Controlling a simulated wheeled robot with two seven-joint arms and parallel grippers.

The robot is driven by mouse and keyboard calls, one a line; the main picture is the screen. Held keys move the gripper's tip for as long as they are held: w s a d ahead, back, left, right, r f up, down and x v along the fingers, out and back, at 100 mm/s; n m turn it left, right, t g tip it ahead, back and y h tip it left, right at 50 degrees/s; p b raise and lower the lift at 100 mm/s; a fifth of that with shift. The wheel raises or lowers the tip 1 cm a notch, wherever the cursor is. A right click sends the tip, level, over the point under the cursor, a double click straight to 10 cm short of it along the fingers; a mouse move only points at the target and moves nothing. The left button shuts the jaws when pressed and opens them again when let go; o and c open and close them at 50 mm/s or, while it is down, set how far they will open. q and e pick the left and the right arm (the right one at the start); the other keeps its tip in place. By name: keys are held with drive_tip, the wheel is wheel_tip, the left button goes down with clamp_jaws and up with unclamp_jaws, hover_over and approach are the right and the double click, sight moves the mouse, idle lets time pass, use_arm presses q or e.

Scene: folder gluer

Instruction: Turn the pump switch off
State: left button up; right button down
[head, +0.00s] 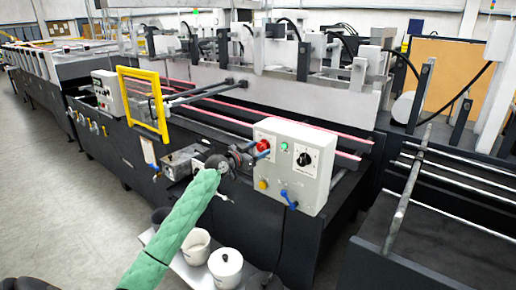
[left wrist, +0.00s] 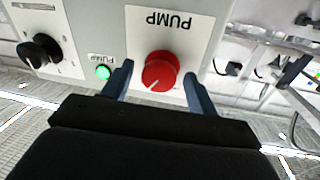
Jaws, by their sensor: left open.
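The pump switch is a round red knob (head: 263,145) on the front of a light grey control box (head: 318,190). In the left wrist view the red knob (left wrist: 160,69) sits on a white plate marked PUMP, seen upside down, with a white pointer line toward its lower left. A green lamp (left wrist: 103,73) beside it is lit. My left gripper (left wrist: 157,88) is open, with one blue finger on each side of the knob. Whether the fingers touch it I cannot tell. In the head view the left gripper (head: 258,152) covers part of the plate. My right gripper is not in view.
A black rotary knob (head: 304,160), a yellow button (head: 263,184) and a blue-handled valve (head: 289,199) are on the same box. Two white pots (head: 226,264) stand below my left arm. A yellow frame (head: 161,120) stands to the left. Open floor lies at far left.

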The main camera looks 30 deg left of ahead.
use_arm(q)
drive_tip(key=shift+w, duration=0.1)
drive_tip(key=c, duration=1)
